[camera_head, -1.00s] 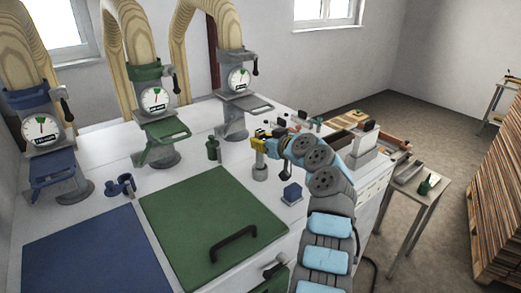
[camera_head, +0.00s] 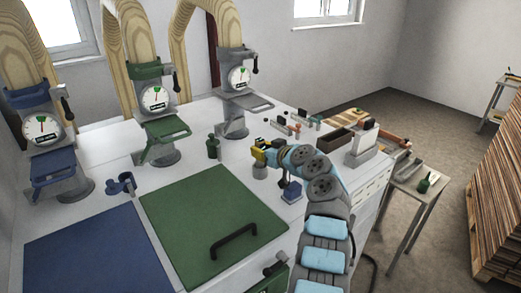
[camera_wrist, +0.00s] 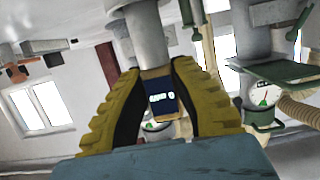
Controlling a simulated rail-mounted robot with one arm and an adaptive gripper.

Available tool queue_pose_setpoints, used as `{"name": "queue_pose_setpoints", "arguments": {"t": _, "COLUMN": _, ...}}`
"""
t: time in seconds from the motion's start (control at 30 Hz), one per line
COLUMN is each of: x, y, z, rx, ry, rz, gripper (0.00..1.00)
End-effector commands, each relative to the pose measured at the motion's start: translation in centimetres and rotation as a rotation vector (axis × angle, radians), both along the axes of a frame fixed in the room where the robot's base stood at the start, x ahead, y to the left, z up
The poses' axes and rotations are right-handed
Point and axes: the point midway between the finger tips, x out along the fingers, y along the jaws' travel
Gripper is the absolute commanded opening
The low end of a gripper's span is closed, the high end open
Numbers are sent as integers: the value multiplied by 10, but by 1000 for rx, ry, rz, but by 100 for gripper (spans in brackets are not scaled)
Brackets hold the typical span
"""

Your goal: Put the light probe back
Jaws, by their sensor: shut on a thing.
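The light probe appears to be the small device (camera_wrist: 163,97) with a dark blue lit display and a tan body, in the wrist view. It sits between the yellow fingers of my gripper (camera_wrist: 160,108), which is shut on it. In the head view my gripper (camera_head: 260,153) is just above a short grey cylinder (camera_head: 260,173) on the white bench. In the wrist view, which looks upside down, a grey cylinder (camera_wrist: 150,35) is right against the device's end. I cannot tell whether the device is seated in it. In the head view my fingers hide the probe.
A green bottle-like piece (camera_head: 213,147) stands to the left. A green panel with a black handle (camera_head: 233,242) is in front. Gauge stands (camera_head: 234,115) line the back.

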Motion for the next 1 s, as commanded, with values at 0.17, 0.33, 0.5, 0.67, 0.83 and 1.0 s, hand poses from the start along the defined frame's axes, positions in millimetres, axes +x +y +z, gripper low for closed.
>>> {"name": "queue_pose_setpoints", "arguments": {"t": 0.17, "x": 0, "y": 0, "z": -2, "rx": -1, "ry": -1, "rz": 0, "gripper": 34}}
{"name": "queue_pose_setpoints", "arguments": {"t": 0.33, "x": 0, "y": 0, "z": -2, "rx": 0, "ry": 0, "rz": 0, "gripper": 45}}
{"name": "queue_pose_setpoints", "arguments": {"t": 0.5, "x": 0, "y": 0, "z": -1, "rx": 0, "ry": 0, "rz": 0, "gripper": 45}}
{"name": "queue_pose_setpoints", "arguments": {"t": 0.67, "x": 0, "y": 0, "z": 4, "rx": 1, "ry": 1, "rz": 0, "gripper": 45}}
{"name": "queue_pose_setpoints", "arguments": {"t": 0.83, "x": -7, "y": -7, "z": 3, "rx": 1, "ry": -4, "rz": -2, "gripper": 45}}
{"name": "queue_pose_setpoints", "arguments": {"t": 1.0, "x": -16, "y": -13, "z": 8, "rx": -1, "ry": -4, "rz": 0, "gripper": 45}}
